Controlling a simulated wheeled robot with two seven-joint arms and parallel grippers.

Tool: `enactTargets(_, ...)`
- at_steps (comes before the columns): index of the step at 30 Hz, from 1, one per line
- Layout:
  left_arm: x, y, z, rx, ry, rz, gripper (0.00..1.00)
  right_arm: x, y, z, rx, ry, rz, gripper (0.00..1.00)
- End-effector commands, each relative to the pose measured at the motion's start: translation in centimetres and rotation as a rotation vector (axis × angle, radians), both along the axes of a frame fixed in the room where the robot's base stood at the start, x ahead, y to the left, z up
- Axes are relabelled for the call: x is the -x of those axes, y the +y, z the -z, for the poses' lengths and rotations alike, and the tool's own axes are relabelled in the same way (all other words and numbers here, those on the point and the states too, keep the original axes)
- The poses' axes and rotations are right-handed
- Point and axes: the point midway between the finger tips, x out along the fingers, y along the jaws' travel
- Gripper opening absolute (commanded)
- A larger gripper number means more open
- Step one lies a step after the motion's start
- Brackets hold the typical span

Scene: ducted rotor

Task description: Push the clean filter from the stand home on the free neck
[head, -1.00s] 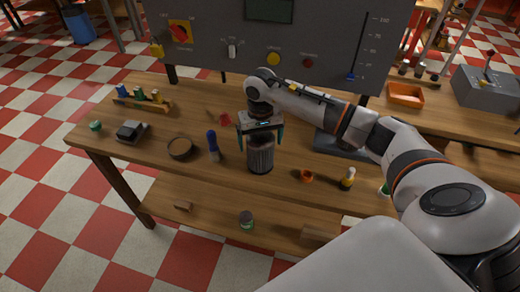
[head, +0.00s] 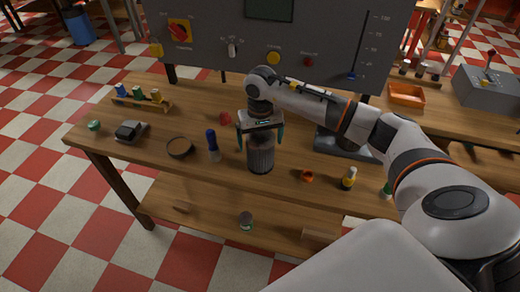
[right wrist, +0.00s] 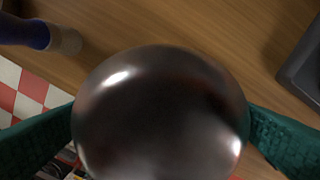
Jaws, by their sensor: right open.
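A dark ribbed cylinder (head: 261,158) stands upright near the table's front edge. In the right wrist view its shiny rounded dark top (right wrist: 160,115) fills the middle. It looks like the filter, but I cannot tell for sure. My right gripper (head: 260,142) points down over it, open, with one green finger on each side of its upper part. In the right wrist view the fingers (right wrist: 160,142) flank the dome; whether they touch it is unclear. A free neck cannot be made out. My left gripper is not in view.
A blue-topped brush-like item (head: 212,145) and a round brown dish (head: 180,148) stand to the left. A dark base (head: 340,143) lies behind my right arm. A grey control panel (head: 215,60) rises behind.

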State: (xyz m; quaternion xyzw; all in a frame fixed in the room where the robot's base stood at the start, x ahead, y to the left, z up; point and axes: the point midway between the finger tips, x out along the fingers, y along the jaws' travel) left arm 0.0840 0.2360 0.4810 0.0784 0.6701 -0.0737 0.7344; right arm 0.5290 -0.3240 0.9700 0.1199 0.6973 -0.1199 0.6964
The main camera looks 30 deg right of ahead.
Motion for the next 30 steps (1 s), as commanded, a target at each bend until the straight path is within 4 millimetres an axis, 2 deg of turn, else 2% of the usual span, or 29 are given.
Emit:
enactTargets(2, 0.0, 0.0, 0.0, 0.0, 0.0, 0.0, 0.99, 0.0, 0.0, -0.1, 0.0, 0.0, 0.0, 0.96)
enactTargets(3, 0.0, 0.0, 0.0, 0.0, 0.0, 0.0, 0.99, 0.0, 0.0, 0.0, 0.0, 0.0, 0.0, 0.93)
enactTargets(10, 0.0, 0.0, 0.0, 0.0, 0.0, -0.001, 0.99, 0.0, 0.0, -0.1, 0.0, -0.001, 0.0, 0.56)
enactTargets(30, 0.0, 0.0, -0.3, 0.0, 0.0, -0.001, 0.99, 0.0, 0.0, -1.1, 0.001, -0.002, 0.0, 0.56)
